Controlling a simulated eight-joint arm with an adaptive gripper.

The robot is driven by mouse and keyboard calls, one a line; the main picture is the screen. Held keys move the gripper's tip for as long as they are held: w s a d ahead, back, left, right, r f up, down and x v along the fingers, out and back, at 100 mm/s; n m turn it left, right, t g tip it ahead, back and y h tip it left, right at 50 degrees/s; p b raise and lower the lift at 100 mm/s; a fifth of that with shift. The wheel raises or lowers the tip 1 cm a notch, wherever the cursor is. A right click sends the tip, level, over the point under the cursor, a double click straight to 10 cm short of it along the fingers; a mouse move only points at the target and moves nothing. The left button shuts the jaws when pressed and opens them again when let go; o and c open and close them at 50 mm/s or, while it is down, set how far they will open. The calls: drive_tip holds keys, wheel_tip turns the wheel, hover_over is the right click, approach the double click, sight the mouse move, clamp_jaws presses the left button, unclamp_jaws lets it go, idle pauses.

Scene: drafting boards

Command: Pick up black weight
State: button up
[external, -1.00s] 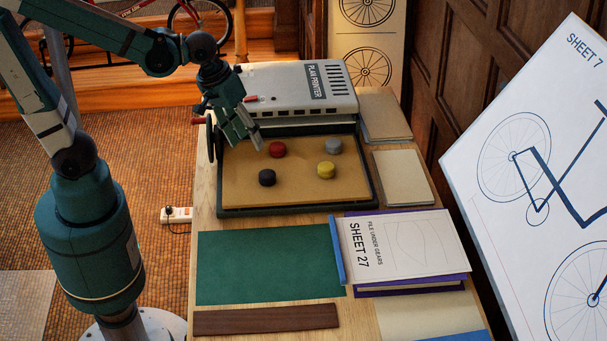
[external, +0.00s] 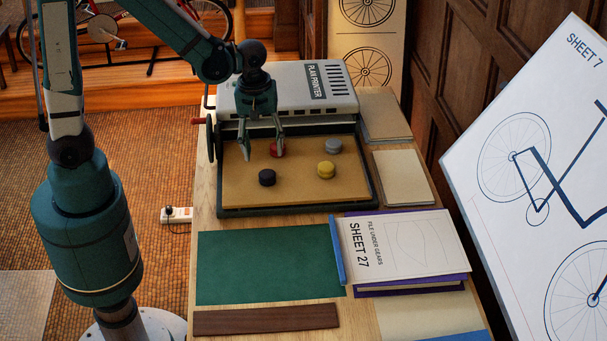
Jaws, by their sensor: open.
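The black weight (external: 267,177) is a short dark disc lying on the tan board of the printer tray, near its left front. A yellow weight (external: 326,169) and a grey weight (external: 333,146) lie to the right. My gripper (external: 263,156) is open and points down over the tray, behind the black weight in the picture. Its fingers are apart with nothing seen held between them. I cannot tell its exact height above the board or whether a finger touches the red weight.
The plan printer (external: 290,90) stands directly behind the tray, with a raised dark rim (external: 300,209) around the board. A green mat (external: 265,265), a sheet-covered book (external: 405,248) and a wooden strip (external: 265,320) lie in front. The board's front right is clear.

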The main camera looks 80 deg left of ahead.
sight(267, 173)
drive_tip(key=shift+w+a+f+n+g+p, duration=0.15)
drive_tip(key=shift+a+f+n, duration=0.15)
drive_tip(key=shift+f, duration=0.2)
drive_tip(key=shift+a+f+n+g+p, duration=0.1)
drive_tip(key=shift+a+f+n, duration=0.15)
drive_tip(key=shift+f+n, duration=0.2)
drive_tip(key=shift+w+a+f+n+g+p, duration=0.15)
drive_tip(key=shift+a+f+n, duration=0.15)
drive_tip(key=shift+f, duration=0.2)
drive_tip(key=shift+s, duration=0.1)
drive_tip(key=shift+f, duration=0.15)
drive_tip(key=shift+f+b, duration=0.3)
drive_tip(key=shift+f, duration=0.85)
drive_tip(key=shift+f, duration=0.1)
drive_tip(key=shift+w+f+b, duration=0.2)
drive_tip(key=shift+f+b, duration=0.4)
drive_tip(key=shift+f, duration=1.9)
